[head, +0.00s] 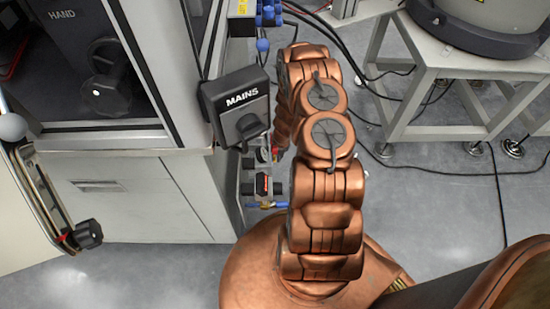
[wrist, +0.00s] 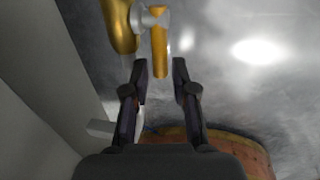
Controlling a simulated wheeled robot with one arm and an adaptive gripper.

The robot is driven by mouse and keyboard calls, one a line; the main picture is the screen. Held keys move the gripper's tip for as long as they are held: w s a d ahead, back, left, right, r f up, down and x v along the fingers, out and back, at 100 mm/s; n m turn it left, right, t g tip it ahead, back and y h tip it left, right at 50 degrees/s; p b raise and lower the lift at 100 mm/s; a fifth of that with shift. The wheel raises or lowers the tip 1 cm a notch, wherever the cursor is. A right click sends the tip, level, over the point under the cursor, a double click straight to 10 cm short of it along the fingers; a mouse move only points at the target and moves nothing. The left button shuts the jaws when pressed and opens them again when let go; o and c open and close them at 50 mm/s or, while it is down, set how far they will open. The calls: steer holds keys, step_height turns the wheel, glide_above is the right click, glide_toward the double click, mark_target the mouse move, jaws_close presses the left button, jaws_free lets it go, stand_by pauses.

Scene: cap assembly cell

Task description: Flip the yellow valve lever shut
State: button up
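The yellow valve lever (wrist: 159,44) shows in the wrist view at the top, a slim bar running nearly up and down the picture. It joins a pale metal pivot (wrist: 148,17) on a gold-coloured valve body (wrist: 118,25) to its left. My gripper (wrist: 160,68) is open and empty. The lever's lower end lies just above the gap between the two fingertips in the picture; I see no contact, and the depth between them is unclear. In the head view my copper arm blocks much of the area, and I cannot make out the lever there.
A grey machine cabinet (head: 130,200) stands left of my arm in the head view, with a dark MAINS switch box (head: 238,108) at its corner. A pale stand (head: 450,68) and black cables (head: 495,180) are at right. A pale wall (wrist: 35,80) borders the wrist view's left.

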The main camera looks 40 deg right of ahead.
steer(key=shift+f, duration=0.1)
jaws_close()
steer(key=shift+w+d+g+b, duration=0.15)
steer(key=shift+g+b, duration=0.15)
steer(key=shift+b, duration=1.05)
steer(key=b, duration=0.4)
steer(key=g+y+b, duration=0.1)
steer(key=b, duration=0.2)
steer(key=shift+w+d+r+g+y+b, duration=0.1)
steer(key=shift+w+r+g+y+b, duration=0.1)
steer(key=shift+g+y+b, duration=0.15)
steer(key=b, duration=0.3)
steer(key=shift+w+r+g+y, duration=0.1)
steer(key=shift+r+g+y, duration=0.1)
steer(key=shift+g+y, duration=0.05)
steer(key=shift+w+d+r+g+y+b, duration=0.2)
steer(key=shift+r+g+y+b, duration=0.25)
steer(key=shift+b, duration=0.7)
steer(key=shift+w+d+r+m+g+y, duration=0.15)
steer(key=shift+g+y, duration=0.1)
steer(key=shift+g, duration=0.15)
steer(key=shift+w+r+m+g+y, duration=0.1)
steer(key=shift+m+g+y, duration=0.1)
steer(key=shift+g, duration=0.15)
steer(key=shift+w+d+r+g+y, duration=0.1)
steer(key=shift+r+g+y, duration=0.05)
steer(key=shift+g+y, duration=0.15)
